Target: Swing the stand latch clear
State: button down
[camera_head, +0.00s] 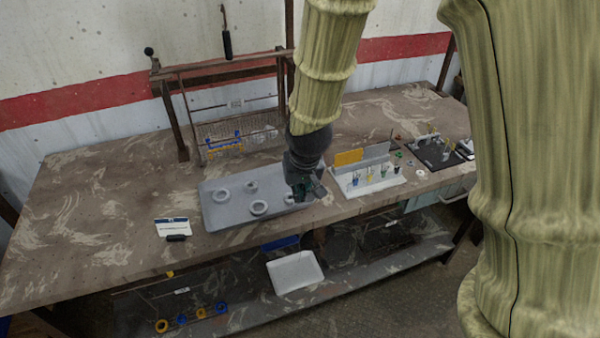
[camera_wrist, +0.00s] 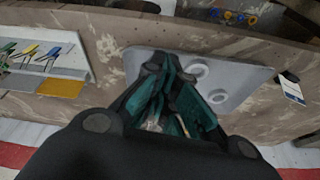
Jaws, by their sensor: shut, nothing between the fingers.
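My gripper (camera_head: 308,192) points down over the right end of a grey tray (camera_head: 222,216). In the wrist view its dark teal fingers (camera_wrist: 172,112) are together with nothing held. Beside the tray on the right is a white stand (camera_head: 378,184) with a yellow panel (camera_head: 348,157), a grey panel and several small coloured pieces. The stand also shows at the left of the wrist view (camera_wrist: 45,83), apart from the fingers. I cannot pick out a latch on it for certain; its parts are too small.
Pale rings (camera_head: 259,207) lie in the tray. A brown frame with a wire basket (camera_head: 262,134) stands behind it, and a white card (camera_head: 173,227) to its left. A black mat (camera_head: 437,153) with small items lies far right. The left tabletop is mostly clear.

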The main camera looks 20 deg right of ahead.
jog(key=s+f+g, duration=0.1)
jog(key=s+f, duration=0.3)
jog(key=f, duration=0.4)
jog(key=s+f, duration=0.3)
jog(key=f, duration=0.4)
jog(key=s+d+f+g, duration=0.1)
jog(key=s+d+f, duration=0.1)
jog(key=s+f, duration=0.7)
jog(key=s+d+f+n+g, duration=0.1)
jog(key=s+d+f, duration=0.1)
jog(key=s+f, duration=0.8)
jog(key=s, duration=0.4)
jog(key=shift+s+d+f+g, duration=0.2)
jog(key=shift+s+g, duration=0.1)
